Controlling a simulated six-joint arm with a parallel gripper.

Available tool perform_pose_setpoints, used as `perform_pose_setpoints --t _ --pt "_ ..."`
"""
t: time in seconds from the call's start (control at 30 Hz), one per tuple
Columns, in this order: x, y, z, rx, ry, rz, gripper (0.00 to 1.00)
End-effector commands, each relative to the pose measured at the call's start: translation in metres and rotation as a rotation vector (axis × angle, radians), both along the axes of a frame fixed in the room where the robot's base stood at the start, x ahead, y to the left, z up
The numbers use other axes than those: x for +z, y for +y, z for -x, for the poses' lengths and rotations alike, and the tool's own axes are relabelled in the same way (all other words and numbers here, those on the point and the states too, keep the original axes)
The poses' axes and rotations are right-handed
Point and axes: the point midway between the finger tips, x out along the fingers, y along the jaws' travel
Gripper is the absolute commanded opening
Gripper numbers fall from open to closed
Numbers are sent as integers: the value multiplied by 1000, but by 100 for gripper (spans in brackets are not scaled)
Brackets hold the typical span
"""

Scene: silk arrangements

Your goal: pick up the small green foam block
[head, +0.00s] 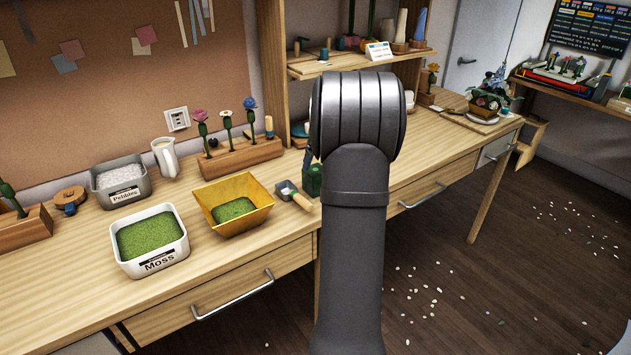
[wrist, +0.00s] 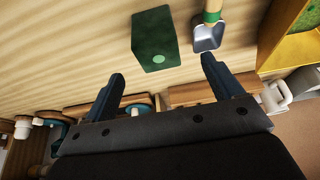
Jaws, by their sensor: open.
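The small green foam block (wrist: 155,40) stands on the wooden table in the wrist view, with a lighter green round spot on its near face. In the head view the block (head: 312,180) is partly hidden behind my arm. My gripper (wrist: 163,70) is open and empty in the wrist view. Its two dark fingers point toward the table, and the block lies just beyond the fingertips, a little nearer the left one.
A small metal scoop (wrist: 208,36) with a wooden handle lies close beside the block. A yellow planter (head: 262,212) with moss, a moss bin (head: 180,257) and a pebble bin (head: 140,190) stand left. A wooden flower holder (head: 240,155) is behind.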

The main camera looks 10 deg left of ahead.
Motion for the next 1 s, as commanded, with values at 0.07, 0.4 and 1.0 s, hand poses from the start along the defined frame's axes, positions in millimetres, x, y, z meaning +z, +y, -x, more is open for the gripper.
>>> perform_pose_setpoints --t 0.07,0.4,1.0 --pt "-18 5 -4 1 3 1 85" --pt "-57 16 -17 -1 0 0 85" --pt "-104 31 -36 -3 -3 0 85"
